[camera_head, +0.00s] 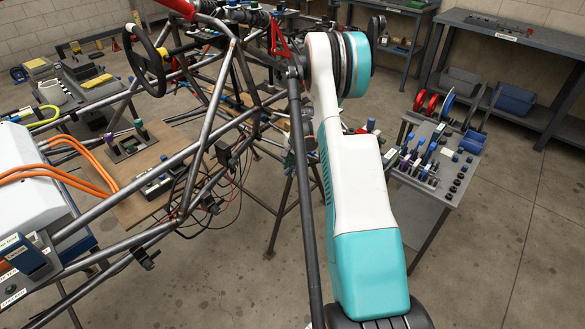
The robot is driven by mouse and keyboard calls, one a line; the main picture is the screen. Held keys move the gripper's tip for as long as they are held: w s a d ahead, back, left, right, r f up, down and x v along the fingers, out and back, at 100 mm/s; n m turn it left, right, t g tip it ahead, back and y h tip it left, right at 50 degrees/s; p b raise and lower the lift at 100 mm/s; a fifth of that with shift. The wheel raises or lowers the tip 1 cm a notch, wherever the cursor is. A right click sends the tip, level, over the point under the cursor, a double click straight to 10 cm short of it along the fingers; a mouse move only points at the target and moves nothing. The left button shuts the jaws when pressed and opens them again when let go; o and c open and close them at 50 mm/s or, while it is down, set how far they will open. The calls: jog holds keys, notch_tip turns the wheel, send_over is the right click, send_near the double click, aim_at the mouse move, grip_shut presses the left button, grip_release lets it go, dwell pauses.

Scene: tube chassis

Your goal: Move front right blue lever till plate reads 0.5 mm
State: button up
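My arm, white and teal, rises through the middle of the picture and bends at a dark joint near the top. My gripper is not visible; the arm and the chassis tubes may hide it. Several blue-handled upright parts (429,153) stand on the grey cart (427,217) at the right. A blue-capped part (371,124) stands at its left edge, beside my arm. I cannot tell which of these, if any, is the front right blue lever. No plate with a readable mm value shows.
The tube chassis (213,125) fills the left and centre, with a steering wheel (145,60) and hanging cables. A wooden board (139,170) carries a green-topped lever (139,125). A dark bench (535,45) stands at the back right. The floor (500,260) at lower right is clear.

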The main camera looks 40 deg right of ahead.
notch_tip(320, 180, up, 11)
jog(key=s, duration=0.2)
jog(key=shift+f, duration=0.1)
jog(key=shift+c, duration=0.2)
